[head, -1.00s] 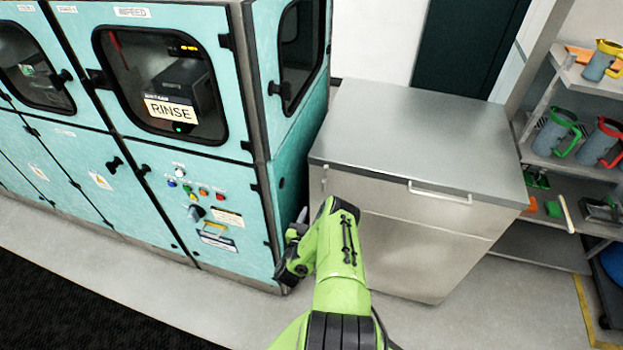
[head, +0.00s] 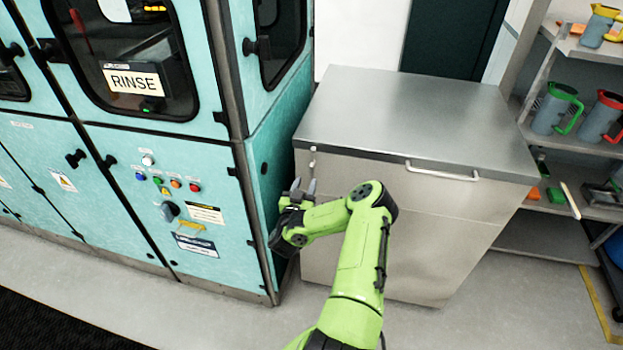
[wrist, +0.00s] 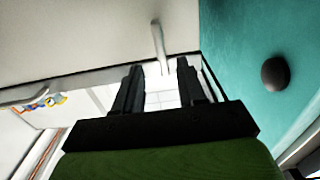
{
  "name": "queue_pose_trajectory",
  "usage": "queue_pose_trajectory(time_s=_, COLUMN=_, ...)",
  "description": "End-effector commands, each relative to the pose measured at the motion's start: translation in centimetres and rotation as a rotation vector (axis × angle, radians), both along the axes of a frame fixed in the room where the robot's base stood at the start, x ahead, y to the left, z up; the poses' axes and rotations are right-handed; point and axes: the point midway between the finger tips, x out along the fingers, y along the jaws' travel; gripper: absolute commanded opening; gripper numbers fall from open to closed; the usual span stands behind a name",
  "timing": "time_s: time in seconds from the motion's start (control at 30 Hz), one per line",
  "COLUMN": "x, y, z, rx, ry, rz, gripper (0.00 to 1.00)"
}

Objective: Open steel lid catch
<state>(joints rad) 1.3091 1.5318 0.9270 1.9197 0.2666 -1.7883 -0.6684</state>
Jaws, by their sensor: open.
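The steel cabinet has a flat grey lid (head: 420,115) that lies closed on its pale body (head: 420,225). The lid catch (head: 312,158) is a small light lever at the upper left of the cabinet front, just below the lid edge. In the wrist view the catch (wrist: 158,45) shows ahead of the fingers, apart from them. My gripper (head: 303,186) is open and empty, its fingers pointing up, a little below and left of the catch in the head view. In the wrist view my gripper (wrist: 160,85) has a clear gap between its fingers.
The teal rinse machine (head: 190,180) stands close on the left, with a dark round knob (wrist: 275,73) near my gripper. A bar handle (head: 442,172) is on the lid's front edge. Shelves with jugs (head: 556,110) stand at the right. Floor in front is clear.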

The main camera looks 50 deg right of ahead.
Motion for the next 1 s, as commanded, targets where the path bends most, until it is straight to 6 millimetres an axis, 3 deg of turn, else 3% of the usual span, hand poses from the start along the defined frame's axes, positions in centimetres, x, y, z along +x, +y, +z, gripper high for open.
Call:
queue_pose_trajectory(time_s=0.2, x=1.7, y=-4.2, z=-0.7, rx=-0.002, ry=-0.002, rz=-0.004, gripper=0.4)
queue_pose_trajectory(time_s=0.4, x=2.9, y=-6.9, z=-0.5, rx=-0.001, ry=-0.003, rz=-0.003, gripper=0.4)
queue_pose_trajectory(time_s=0.8, x=3.3, y=-7.7, z=0.1, rx=0.001, ry=-0.001, rz=0.0, gripper=0.4)
queue_pose_trajectory(time_s=1.0, x=3.3, y=-7.7, z=0.0, rx=0.001, ry=-0.001, rz=0.0, gripper=0.1)
